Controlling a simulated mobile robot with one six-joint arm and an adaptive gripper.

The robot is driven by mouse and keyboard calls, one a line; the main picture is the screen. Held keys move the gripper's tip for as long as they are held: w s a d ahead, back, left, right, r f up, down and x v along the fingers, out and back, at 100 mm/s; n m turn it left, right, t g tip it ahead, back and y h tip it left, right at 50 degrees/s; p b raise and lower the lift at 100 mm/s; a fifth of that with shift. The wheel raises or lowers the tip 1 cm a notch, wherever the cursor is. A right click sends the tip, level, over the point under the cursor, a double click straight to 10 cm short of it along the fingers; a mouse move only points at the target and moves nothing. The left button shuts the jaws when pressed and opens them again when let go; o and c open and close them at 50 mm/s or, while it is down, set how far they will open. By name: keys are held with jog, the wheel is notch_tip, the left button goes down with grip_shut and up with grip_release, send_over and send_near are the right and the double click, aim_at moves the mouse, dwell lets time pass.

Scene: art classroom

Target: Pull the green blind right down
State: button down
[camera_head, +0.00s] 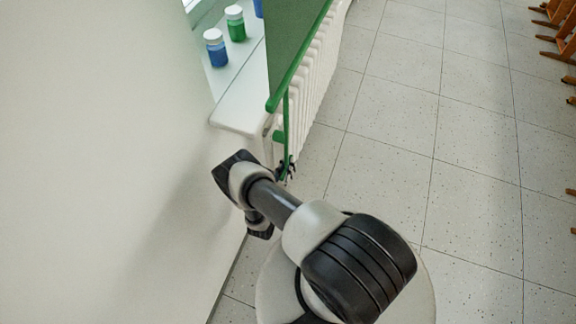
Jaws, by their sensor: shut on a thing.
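The green blind (292,42) hangs in front of the window sill, at the top middle of the view. Its green bottom bar (300,67) runs along its lower edge, level with the upper part of the radiator. A narrow green pull strip (285,125) hangs from the near end of the bar. My gripper (287,169) is small and dark, at the lower end of this strip, and is shut on it. My arm partly hides the gripper, and the exact contact is too small to see.
A white ribbed radiator (318,55) stands behind the blind. Blue (215,48) and green (235,24) paint jars with white lids stand on the white sill (243,100). A pale wall fills the left. Tiled floor (450,130) to the right is clear up to wooden furniture (560,45).

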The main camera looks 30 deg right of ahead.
jog(key=shift+w+a+r, duration=0.15)
jog(key=shift+w, duration=0.05)
jog(key=c, duration=1.6)
grip_release()
jog(key=shift+s, duration=0.1)
jog(key=shift+s+a, duration=0.1)
jog(key=v, duration=1.1)
jog(key=shift+s+a, duration=0.25)
jog(key=shift+a, duration=0.05)
jog(key=shift+c, duration=0.4)
